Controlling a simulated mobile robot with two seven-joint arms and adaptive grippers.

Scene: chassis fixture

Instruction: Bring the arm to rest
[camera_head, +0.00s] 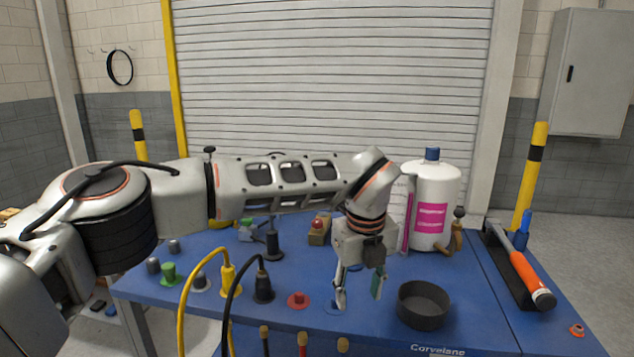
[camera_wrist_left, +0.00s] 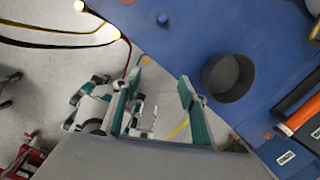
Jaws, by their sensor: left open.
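My left arm reaches in from the left across the blue table (camera_head: 190,322). Its gripper (camera_head: 359,296) points down above the table, just left of a dark round bowl (camera_head: 423,306). The two fingers are apart with nothing between them. In the left wrist view the gripper (camera_wrist_left: 160,88) shows its two teal-edged fingers spread, with floor and the table edge behind them. The dark bowl also shows there (camera_wrist_left: 228,77), beyond the right finger and not touching it.
A white bottle with a blue cap (camera_head: 433,205) stands at the back right. An orange-handled tool (camera_head: 531,279) lies in a dark tray at the right. Yellow (camera_head: 227,281) and black (camera_head: 263,287) plugs with cables, colored knobs and a red disc (camera_head: 298,300) occupy the left side.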

